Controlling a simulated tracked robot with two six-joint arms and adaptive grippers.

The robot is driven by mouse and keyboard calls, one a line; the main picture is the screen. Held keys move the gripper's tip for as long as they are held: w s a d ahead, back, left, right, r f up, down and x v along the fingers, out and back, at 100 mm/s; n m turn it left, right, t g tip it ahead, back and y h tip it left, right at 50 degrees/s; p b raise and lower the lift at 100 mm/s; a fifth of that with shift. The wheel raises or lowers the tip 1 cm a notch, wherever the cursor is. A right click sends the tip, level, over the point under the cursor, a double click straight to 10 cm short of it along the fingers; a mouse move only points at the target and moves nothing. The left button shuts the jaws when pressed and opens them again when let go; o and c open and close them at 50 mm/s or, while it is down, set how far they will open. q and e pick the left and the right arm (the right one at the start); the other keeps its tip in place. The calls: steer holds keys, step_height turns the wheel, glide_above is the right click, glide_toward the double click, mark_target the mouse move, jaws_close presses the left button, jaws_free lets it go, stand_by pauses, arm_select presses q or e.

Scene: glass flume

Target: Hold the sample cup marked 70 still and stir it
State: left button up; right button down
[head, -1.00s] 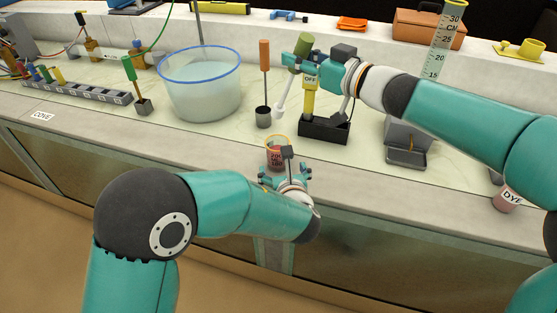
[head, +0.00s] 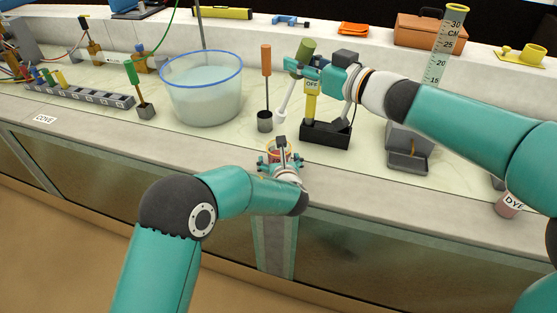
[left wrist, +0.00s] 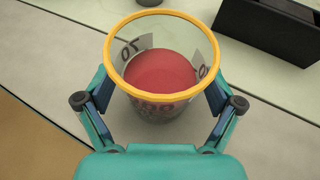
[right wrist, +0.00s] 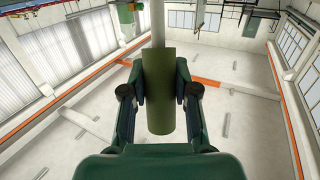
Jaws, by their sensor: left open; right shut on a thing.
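The sample cup marked 70 (left wrist: 165,108) is clear with an orange rim and red contents, upright on the bench; its rim also shows in the head view (head: 278,142). My left gripper (head: 281,160) is open, with one finger on each side of the cup in the left wrist view (left wrist: 158,104); I cannot tell whether they touch it. My right gripper (head: 303,64) is shut on the olive-green handle of a stirrer (right wrist: 159,90), raised above the bench. The stirrer's white shaft (head: 285,100) slants down in the head view, its lower end behind and above the cup.
A yellow device marked OFF (head: 311,106) stands in a black base (head: 326,133) behind and right of the cup. The bench's front edge runs close by.

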arm_select(q)
steer(key=c, duration=1.2)
steer(key=shift+c, duration=0.2)
arm_select(e)
steer(key=shift+g+h, duration=0.4)
steer(key=shift+w+f, duration=0.2)
steer(key=shift+f, duration=0.05)
steer(key=shift+g+h, duration=0.9)
steer(key=x, duration=0.3)
steer(key=f+x, duration=0.1)
steer(key=x, duration=0.2)
steer(key=shift+a+f, duration=0.1)
steer(key=shift+f, duration=0.2)
